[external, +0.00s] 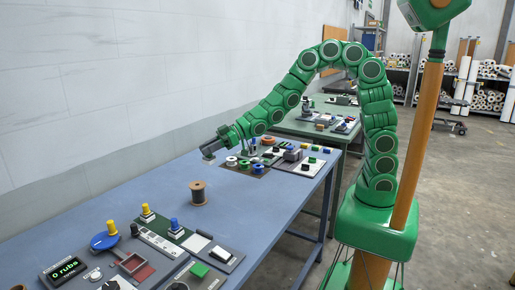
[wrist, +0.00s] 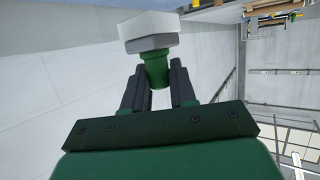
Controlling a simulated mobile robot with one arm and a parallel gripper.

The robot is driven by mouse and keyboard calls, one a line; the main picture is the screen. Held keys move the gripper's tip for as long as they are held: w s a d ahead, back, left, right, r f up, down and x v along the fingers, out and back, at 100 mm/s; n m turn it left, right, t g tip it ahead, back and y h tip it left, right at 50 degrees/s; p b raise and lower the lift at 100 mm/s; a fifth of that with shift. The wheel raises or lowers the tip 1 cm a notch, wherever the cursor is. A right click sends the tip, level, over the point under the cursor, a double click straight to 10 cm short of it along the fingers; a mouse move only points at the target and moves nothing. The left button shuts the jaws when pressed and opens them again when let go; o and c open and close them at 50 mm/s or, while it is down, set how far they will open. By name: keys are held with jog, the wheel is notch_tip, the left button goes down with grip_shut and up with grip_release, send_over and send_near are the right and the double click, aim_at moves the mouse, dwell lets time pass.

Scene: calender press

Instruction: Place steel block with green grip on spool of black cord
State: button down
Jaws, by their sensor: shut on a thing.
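My gripper (external: 213,146) is shut on the green grip of the steel block (external: 208,155) and holds it above the far left part of the blue table. In the wrist view, my gripper (wrist: 157,76) has its dark fingers on both sides of the green grip (wrist: 156,68). The pale steel block (wrist: 152,30) sits beyond the fingertips. Small spools stand on a brown mat (external: 243,172) just right of the gripper: a white-topped one (external: 231,161) and a green one (external: 244,164).
A larger brown spool (external: 198,193) stands alone mid-table. A control panel with knobs and a "0 rubs" display (external: 64,271) fills the near end. Trays with small parts (external: 305,164) lie right of the mat. The table between panel and mat is mostly clear.

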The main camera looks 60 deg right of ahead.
jog(key=shift+w+a+f, duration=0.45)
jog(key=shift+w+f, duration=0.3)
jog(key=shift+f, duration=0.25)
jog(key=shift+w+a+f, duration=0.45)
jog(key=shift+w+f, duration=0.35)
jog(key=shift+f, duration=0.25)
jog(key=shift+w+a+f, duration=0.45)
jog(key=shift+w+f, duration=0.3)
jog(key=shift+f, duration=1.8)
jog(key=shift+f, duration=0.1)
jog(key=c, duration=0.9)
grip_release()
jog(key=v, duration=1.2)
